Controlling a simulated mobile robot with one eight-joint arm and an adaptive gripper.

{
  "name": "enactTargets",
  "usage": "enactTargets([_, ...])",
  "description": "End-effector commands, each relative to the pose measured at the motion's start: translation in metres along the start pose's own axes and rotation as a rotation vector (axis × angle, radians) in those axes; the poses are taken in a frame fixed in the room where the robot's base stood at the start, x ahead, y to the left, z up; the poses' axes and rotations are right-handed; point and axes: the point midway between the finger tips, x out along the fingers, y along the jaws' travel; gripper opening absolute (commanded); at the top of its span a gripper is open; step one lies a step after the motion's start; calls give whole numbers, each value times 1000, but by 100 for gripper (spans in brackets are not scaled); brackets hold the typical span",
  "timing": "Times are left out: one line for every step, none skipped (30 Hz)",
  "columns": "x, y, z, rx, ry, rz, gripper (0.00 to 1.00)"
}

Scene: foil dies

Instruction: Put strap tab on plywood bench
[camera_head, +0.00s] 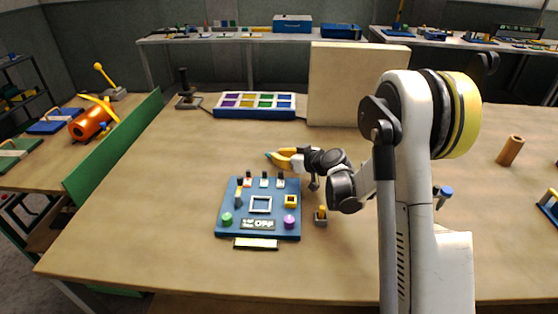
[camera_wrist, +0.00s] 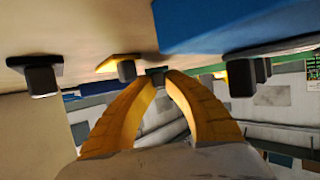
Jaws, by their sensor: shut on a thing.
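My gripper (camera_head: 282,158) is above the plywood bench (camera_head: 150,225), just behind the blue board. Its yellow fingers are shut on a small piece; a bit of teal (camera_head: 268,155) shows at their tips. In the wrist view the curved fingers (camera_wrist: 160,77) come together at a small dark end, mostly hidden between them. I take this held piece to be the strap tab, but its shape is too small to make out. The bare bench top also shows in the wrist view (camera_wrist: 90,30), apart from the fingertips.
The blue board (camera_head: 228,211) carries several small tabs, a square frame and knobs. A small grey and yellow block (camera_head: 320,217) stands right of it. A tray of coloured cells (camera_head: 254,116) and an upright tan panel (camera_head: 340,85) stand behind. The bench's left side is clear.

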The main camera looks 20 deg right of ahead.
Motion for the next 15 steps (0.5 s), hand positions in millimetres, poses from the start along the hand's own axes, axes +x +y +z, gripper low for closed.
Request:
enactTargets([0,0,1,0,0,0,0])
enactTargets([0,0,0,0,0,0,0])
enactTargets([0,0,0,0,0,0,0])
enactTargets([0,0,-1,0,0,0,0])
enactTargets([0,0,-1,0,0,0,0])
enactTargets([0,0,0,0,0,0,0])
enactTargets([0,0,0,0,0,0,0])
enactTargets([0,0,1,0,0,0,0])
enactTargets([1,0,2,0,0,0,0])
enactTargets([1,0,3,0,0,0,0])
enactTargets([2,0,4,0,0,0,0])
enactTargets([2,0,5,0,0,0,0])
enactTargets([2,0,6,0,0,0,0])
enactTargets([3,0,7,0,0,0,0])
enactTargets([3,0,8,0,0,0,0])
